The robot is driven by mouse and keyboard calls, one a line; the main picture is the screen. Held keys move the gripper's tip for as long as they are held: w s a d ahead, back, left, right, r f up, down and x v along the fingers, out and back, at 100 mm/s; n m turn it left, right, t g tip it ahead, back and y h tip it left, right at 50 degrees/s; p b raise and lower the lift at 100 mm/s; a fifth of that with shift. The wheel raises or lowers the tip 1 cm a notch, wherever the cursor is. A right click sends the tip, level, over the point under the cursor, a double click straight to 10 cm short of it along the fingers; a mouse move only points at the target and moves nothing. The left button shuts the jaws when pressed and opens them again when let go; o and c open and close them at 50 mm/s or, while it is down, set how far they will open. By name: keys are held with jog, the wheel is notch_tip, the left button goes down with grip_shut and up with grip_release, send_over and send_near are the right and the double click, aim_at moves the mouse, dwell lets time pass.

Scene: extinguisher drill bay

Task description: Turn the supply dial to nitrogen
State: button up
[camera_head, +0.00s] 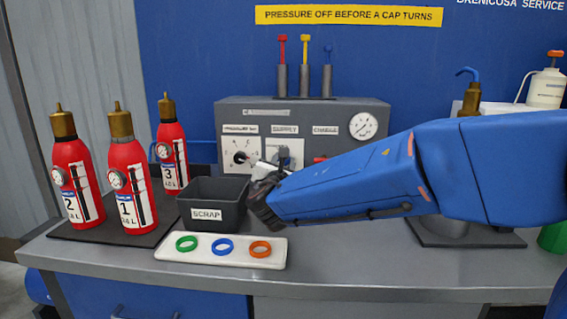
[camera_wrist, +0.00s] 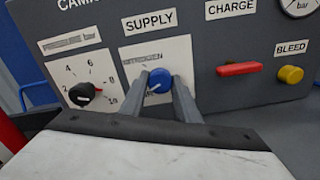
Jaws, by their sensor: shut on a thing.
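The supply dial is a round blue knob (camera_wrist: 158,80) on a white plate below the SUPPLY label, in the wrist view. My gripper (camera_wrist: 160,88) has one finger on each side of the knob and is shut on it. A pale mark on the knob's lower part seems to point down and left, but its exact setting is hard to read. The word NITROGEN (camera_wrist: 142,57) is printed above the knob, on its upper left. In the head view my gripper (camera_head: 268,167) reaches the grey panel (camera_head: 235,113), and my arm hides the knob.
A black pressure knob (camera_wrist: 83,94) sits left of the dial. A red charge lever (camera_wrist: 239,69) and a yellow bleed knob (camera_wrist: 291,74) are to its right. Below the panel stand a black scrap bin (camera_head: 207,213) and a white tray (camera_head: 171,252) with three rings. Red extinguishers (camera_head: 128,185) stand left.

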jog(key=m, duration=1.4)
jog(key=shift+f, duration=0.1)
dwell(0.6)
jog(key=o, duration=1)
jog(key=shift+o, duration=0.2)
jog(key=shift+s, duration=0.1)
jog(key=s, duration=1.7)
jog(key=shift+s+a, duration=0.15)
jog(key=shift+a, duration=0.1)
